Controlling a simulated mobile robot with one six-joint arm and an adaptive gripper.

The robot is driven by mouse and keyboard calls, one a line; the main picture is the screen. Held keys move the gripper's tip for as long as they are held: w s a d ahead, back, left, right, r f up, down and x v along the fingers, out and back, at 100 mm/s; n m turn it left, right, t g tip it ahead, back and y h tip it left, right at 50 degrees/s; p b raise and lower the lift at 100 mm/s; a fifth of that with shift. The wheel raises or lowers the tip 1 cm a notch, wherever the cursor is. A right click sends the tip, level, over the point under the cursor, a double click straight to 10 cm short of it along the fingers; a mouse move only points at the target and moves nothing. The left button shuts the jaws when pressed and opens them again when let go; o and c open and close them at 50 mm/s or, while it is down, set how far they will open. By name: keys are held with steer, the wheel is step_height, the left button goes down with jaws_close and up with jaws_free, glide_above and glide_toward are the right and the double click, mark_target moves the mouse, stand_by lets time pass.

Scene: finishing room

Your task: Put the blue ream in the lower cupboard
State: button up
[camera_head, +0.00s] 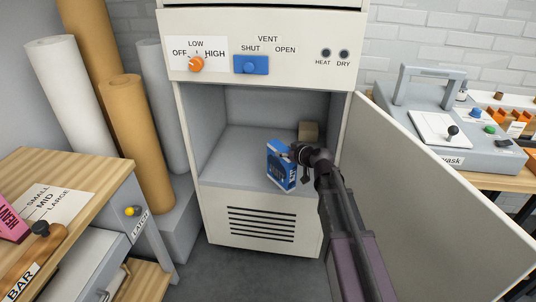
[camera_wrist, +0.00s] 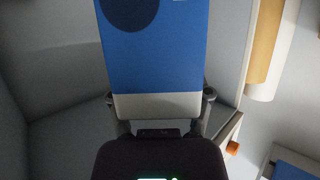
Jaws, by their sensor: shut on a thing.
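The blue ream (camera_head: 278,170) stands upright, slightly turned, at the front of the open lower cupboard (camera_head: 238,158). My gripper (camera_head: 296,157) is shut on it from the right side. In the wrist view the ream's blue face with a pale band (camera_wrist: 155,60) fills the middle, between the two fingers (camera_wrist: 160,115). I cannot tell whether the ream's base touches the cupboard floor. The cupboard door (camera_head: 430,190) is swung wide open to the right.
A small brown block (camera_head: 308,131) is at the back right inside the cupboard. The cupboard floor left of the ream is clear. Tall paper rolls (camera_head: 140,135) stand to the left. A wooden-topped bench (camera_head: 70,165) is at the front left.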

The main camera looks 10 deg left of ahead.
steer(key=shift+w, duration=0.15)
steer(key=w+a, duration=0.2)
steer(key=w, duration=0.5)
steer(key=w+a+f+b, duration=0.1)
steer(key=w+a, duration=0.1)
steer(key=w, duration=0.6)
steer(key=shift+f, duration=0.25)
steer(key=shift+f+b, duration=0.1)
steer(key=shift+b, duration=0.3)
steer(key=shift+f+b, duration=1.6)
steer(key=shift+f, duration=0.15)
steer(key=o, duration=1.3)
steer(key=shift+o, duration=0.2)
steer(key=shift+r, duration=0.2)
